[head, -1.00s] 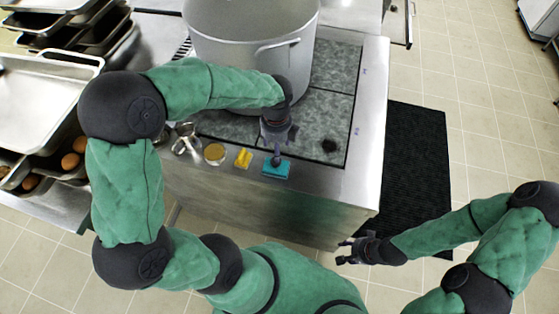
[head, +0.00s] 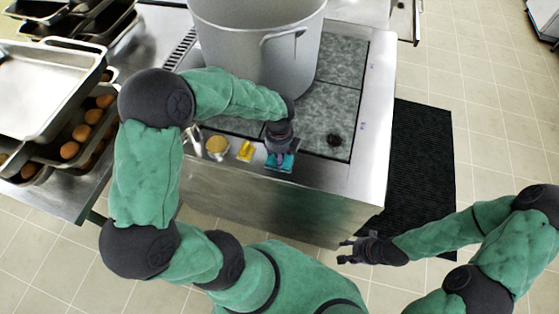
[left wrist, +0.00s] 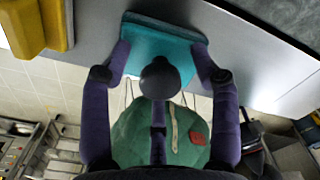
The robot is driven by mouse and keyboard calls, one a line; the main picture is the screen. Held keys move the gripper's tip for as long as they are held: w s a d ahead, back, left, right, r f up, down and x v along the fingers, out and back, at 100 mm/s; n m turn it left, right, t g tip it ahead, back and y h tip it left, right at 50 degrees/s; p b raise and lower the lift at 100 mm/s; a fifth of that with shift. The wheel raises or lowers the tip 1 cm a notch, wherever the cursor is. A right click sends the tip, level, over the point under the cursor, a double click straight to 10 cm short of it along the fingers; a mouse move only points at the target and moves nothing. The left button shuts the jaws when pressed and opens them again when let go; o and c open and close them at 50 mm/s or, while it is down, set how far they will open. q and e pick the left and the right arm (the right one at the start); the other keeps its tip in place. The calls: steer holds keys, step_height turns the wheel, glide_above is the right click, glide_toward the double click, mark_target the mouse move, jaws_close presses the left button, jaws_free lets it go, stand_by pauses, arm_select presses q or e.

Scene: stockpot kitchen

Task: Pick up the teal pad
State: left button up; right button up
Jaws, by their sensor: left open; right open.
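The teal pad (head: 281,163) lies on the front metal edge of the stove in the head view. My right gripper (head: 346,252) is open and empty, low in front of the stove and away from the pad.
A yellow item (head: 246,151) and a round tan-topped container (head: 216,146) stand left of the pad. A large grey stockpot (head: 255,45) stands behind. Trays with eggs (head: 82,132) are at the left. A black mat (head: 418,165) lies on the floor at right.

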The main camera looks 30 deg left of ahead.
arm_select(q)
steer(key=shift+c, duration=0.3)
jaws_close()
steer(key=shift+r, duration=0.15)
steer(key=shift+r+p, duration=0.3)
steer(key=shift+r, duration=0.25)
steer(key=shift+w+d+r+p, duration=0.15)
steer(key=shift+r+p, duration=0.3)
steer(key=shift+r, duration=0.8)
steer(key=w+d+r+p, duration=0.1)
steer(key=w+d+r, duration=0.1)
steer(key=w+r, duration=0.2)
steer(key=w+d+r+p, duration=0.1)
steer(key=w+d+r, duration=0.1)
steer(key=w+r, duration=0.3)
steer(key=w, duration=0.4)
steer(key=shift+d+p, duration=0.25)
steer(key=shift+p, duration=0.05)
steer(key=shift+r, duration=0.1)
